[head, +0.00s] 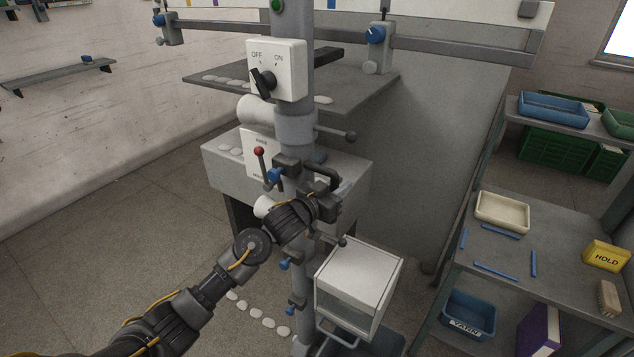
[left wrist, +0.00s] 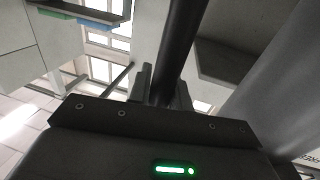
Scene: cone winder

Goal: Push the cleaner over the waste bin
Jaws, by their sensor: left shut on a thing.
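My left gripper (head: 328,204) is at the grey upright column (head: 297,125), below the OFF/ON switch box. It is shut on a dark bar. In the left wrist view the dark bar (left wrist: 182,45) runs up from between the fingers of my left gripper (left wrist: 164,90). A dark handle (head: 325,177) sticks out just above the gripper in the head view; I cannot tell for certain which fitting is the cleaner. My right gripper is not in view.
The switch box (head: 277,70) and a red-knobbed lever (head: 259,153) are close to my left arm. A bench (head: 500,255) with a cream tray (head: 502,211) and a yellow HOLD block (head: 606,256) stands at right. Floor at left is mostly clear.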

